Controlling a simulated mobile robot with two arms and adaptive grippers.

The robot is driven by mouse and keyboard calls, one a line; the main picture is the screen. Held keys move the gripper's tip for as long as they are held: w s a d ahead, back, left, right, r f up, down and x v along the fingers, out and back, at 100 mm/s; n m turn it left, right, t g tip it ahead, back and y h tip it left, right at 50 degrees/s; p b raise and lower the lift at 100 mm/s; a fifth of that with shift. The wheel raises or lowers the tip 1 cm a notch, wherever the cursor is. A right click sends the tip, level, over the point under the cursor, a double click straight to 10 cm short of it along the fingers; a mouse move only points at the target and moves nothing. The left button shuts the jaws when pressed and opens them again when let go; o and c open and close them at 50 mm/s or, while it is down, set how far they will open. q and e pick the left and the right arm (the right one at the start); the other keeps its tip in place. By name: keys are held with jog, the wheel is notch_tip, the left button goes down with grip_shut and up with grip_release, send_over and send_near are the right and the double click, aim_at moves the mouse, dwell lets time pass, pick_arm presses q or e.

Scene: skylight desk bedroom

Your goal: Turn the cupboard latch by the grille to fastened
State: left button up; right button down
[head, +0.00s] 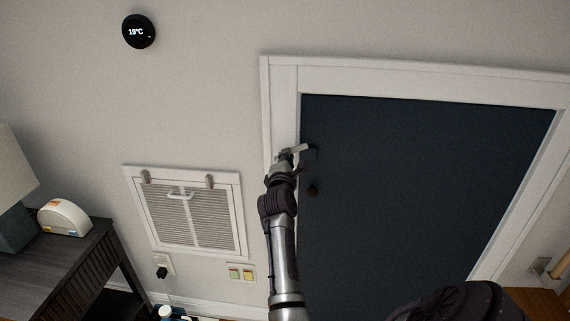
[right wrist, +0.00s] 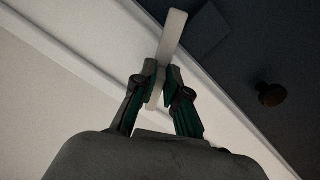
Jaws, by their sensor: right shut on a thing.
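The cupboard has a dark blue door (head: 420,190) in a white frame (head: 283,110). The latch is a pale grey bar (right wrist: 173,38), at the door's left edge in the head view. My right gripper (head: 291,158) reaches up to it there. In the right wrist view, my right gripper (right wrist: 161,82) is shut on the bar, whose free end sticks out beyond the fingertips towards the dark door. In the head view, the bar (head: 298,148) looks near level, its right end slightly higher; the gripper hides part of it. My left gripper is not in view.
A dark round knob (head: 312,191) sits on the door below the latch; it also shows in the right wrist view (right wrist: 270,94). The white grille (head: 190,215) is in the wall to the left. A dark side table (head: 70,262) with a lamp stands at far left.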

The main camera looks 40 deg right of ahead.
jog(key=shift+f+m+b, duration=0.2)
jog(key=shift+m+b, duration=0.95)
jog(key=shift+m, duration=0.15)
jog(key=shift+f+m+b, duration=0.2)
jog(key=shift+m+b, duration=0.9)
jog(key=shift+m, duration=0.2)
jog(key=shift+r, duration=0.1)
jog(key=c, duration=1.2)
grip_release()
jog(key=shift+c, duration=0.2)
jog(key=shift+o, duration=0.2)
jog(key=shift+d, duration=0.1)
